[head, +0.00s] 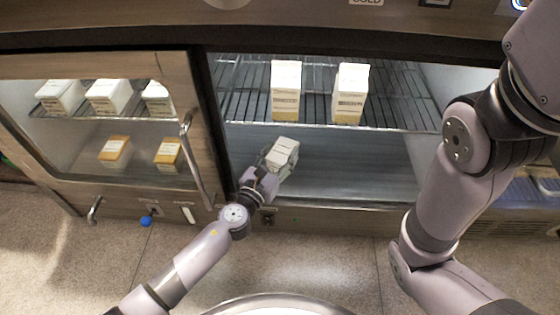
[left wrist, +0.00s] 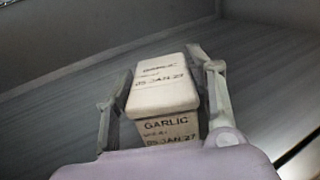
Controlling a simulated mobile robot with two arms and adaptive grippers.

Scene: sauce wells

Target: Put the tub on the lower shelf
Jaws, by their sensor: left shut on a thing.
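The tub (head: 283,152) is a small pale box with a white lid. In the left wrist view the tub (left wrist: 165,97) is labelled GARLIC with 05 JAN 27 on lid and front. My left gripper (head: 272,163) is shut on it, with one finger on each side in the left wrist view (left wrist: 162,92). The lower shelf (head: 350,172) is the smooth grey floor of the open compartment. The tub is tilted in the head view, over the front left of this floor; I cannot tell whether it touches. My right gripper is not in view.
Two white-and-tan cartons (head: 286,88) (head: 350,92) stand on the upper wire rack (head: 395,100). A glass door (head: 110,130) with a long handle (head: 193,160) is at the left, with several tubs behind the glass. The lower floor is otherwise clear.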

